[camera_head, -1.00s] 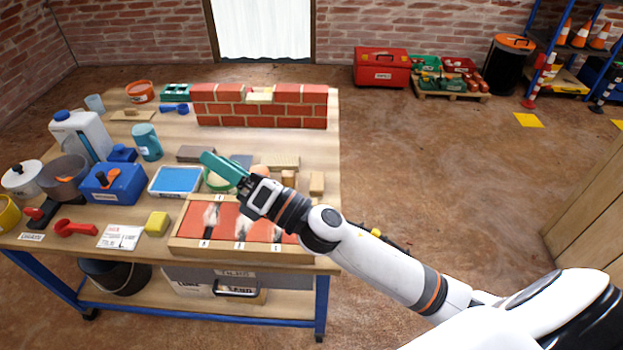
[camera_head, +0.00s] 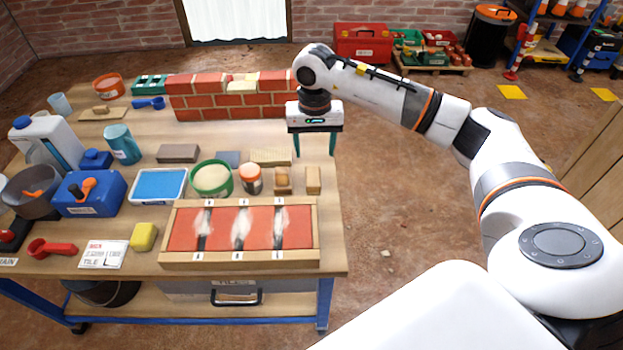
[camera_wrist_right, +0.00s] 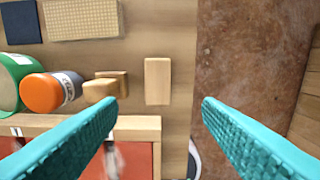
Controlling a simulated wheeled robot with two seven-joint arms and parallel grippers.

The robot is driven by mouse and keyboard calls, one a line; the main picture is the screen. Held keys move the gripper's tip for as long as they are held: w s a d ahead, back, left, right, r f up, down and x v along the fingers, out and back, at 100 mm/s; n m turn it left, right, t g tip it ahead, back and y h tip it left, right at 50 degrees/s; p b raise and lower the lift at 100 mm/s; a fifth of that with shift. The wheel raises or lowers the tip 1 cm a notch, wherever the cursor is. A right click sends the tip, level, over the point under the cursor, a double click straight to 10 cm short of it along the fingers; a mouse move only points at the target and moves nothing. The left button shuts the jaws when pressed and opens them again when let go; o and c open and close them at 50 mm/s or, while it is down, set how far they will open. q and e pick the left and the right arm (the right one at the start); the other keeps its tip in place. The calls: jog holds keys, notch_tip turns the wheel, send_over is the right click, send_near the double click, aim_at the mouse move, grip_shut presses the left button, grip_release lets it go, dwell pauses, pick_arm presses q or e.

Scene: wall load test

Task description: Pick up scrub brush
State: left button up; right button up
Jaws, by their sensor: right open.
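A pale block with a gridded, bristle-like face (camera_head: 270,157) lies on the bench behind the framed brick panel; it looks most like the scrub brush, though I cannot be sure. In the right wrist view this block (camera_wrist_right: 82,18) is at the upper left, outside the fingers. My right gripper (camera_head: 315,152) points down above the bench's right edge, to the right of the block. Its teal fingers (camera_wrist_right: 160,104) are apart and empty. A plain wooden block (camera_wrist_right: 157,81) appears between them, lower down. My left gripper is out of view.
A green tub (camera_head: 211,178), an orange-lidded jar (camera_head: 250,178) and small wooden pieces (camera_head: 283,180) stand close in front of the gridded block. A small brick wall (camera_head: 225,108) stands behind. The framed panel (camera_head: 175,258) is in front.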

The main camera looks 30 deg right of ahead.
send_over(313, 176)
jog(key=f, duration=0.5)
jog(key=shift+s, duration=0.2)
jog(key=f, duration=0.3)
jog(key=f+b, duration=0.1)
jog(key=shift+w+f, duration=0.15)
jog(key=shift+w, duration=0.1)
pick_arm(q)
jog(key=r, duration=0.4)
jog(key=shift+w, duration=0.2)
pick_arm(e)
jog(key=shift+c, duration=0.2)
